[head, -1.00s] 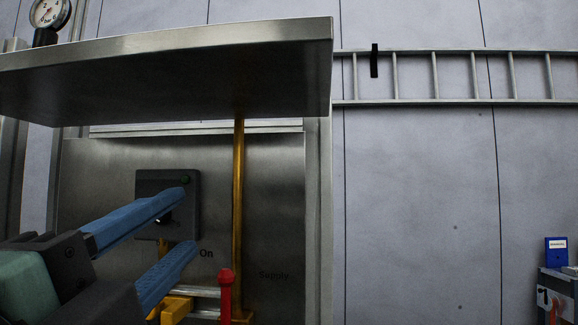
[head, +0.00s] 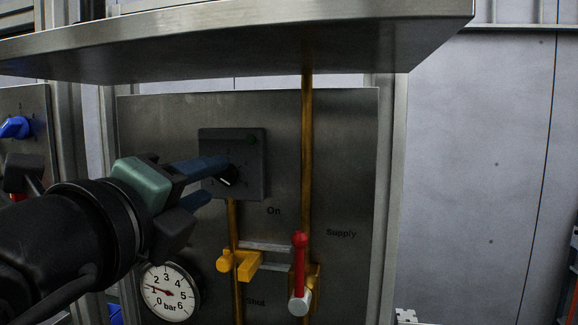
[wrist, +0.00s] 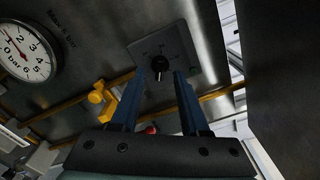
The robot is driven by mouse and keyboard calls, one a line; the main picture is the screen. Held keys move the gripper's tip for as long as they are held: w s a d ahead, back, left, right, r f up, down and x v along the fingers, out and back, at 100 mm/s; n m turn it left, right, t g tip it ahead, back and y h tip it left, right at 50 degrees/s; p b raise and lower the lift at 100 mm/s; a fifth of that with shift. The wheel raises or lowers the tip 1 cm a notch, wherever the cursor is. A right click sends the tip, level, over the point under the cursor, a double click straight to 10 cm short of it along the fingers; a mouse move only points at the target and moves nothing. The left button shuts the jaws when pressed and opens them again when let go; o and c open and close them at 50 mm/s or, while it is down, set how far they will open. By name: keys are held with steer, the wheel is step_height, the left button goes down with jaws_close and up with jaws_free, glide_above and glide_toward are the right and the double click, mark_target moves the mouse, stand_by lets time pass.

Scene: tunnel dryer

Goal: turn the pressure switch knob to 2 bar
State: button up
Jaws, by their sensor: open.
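In the wrist view the knob (wrist: 159,65) lies ahead, between the blue fingertips. My gripper (head: 219,178) is open, its fingers pointing at the knob from the left. Whether they touch it I cannot tell. A round gauge (head: 169,292) marked in bar sits below left, its red needle a little above 1.
A steel shelf (head: 240,45) overhangs the panel. Yellow pipes run below the switch and beside it, with a yellow valve (head: 240,264) and a red-handled lever (head: 299,262). A blue knob (head: 15,127) is on another panel at far left.

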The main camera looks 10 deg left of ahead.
mark_target(224, 176)
steer(key=shift+w, duration=1.4)
jaws_close()
